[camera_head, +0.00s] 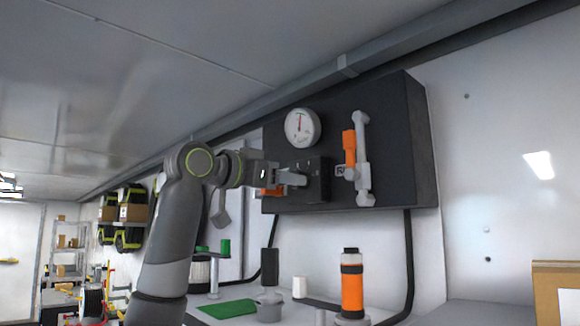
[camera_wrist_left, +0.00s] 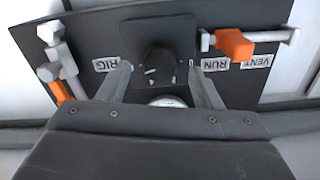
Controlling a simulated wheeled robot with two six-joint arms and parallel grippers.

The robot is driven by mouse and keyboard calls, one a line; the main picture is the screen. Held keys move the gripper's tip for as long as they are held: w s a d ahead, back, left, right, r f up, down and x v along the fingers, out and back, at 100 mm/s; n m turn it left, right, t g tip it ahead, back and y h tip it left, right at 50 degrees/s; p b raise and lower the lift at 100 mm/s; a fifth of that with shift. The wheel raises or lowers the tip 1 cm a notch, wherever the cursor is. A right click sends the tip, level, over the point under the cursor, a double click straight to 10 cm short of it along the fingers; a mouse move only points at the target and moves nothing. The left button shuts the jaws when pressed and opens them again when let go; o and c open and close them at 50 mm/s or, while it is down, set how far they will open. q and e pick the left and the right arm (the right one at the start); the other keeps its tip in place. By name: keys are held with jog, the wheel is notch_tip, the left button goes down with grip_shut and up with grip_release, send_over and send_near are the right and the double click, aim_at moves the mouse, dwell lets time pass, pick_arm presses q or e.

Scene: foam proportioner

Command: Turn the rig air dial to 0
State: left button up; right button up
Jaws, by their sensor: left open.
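The black dial (camera_wrist_left: 160,62) sits on a dark square plate in the left wrist view, with a few small white marks on its face. The label RIG (camera_wrist_left: 112,64) is beside it, upside down in this view. My left gripper (camera_wrist_left: 158,72) is open, with one finger on each side of the dial; I cannot tell whether they touch it. In the head view my left gripper (camera_head: 298,180) is at the black dial block (camera_head: 318,180), which it partly hides. The dial's setting cannot be read. My right gripper is not in view.
Another orange lever (camera_wrist_left: 235,45) is near RUN and VENT labels. An orange bottle (camera_head: 352,290) stands below.

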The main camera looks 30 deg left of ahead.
pick_arm(q)
jog(key=shift+p+x, duration=0.4)
jog(key=shift+x, duration=0.75)
jog(key=shift+c, duration=0.3)
jog(key=shift+s, duration=0.1)
jog(key=c, duration=0.9)
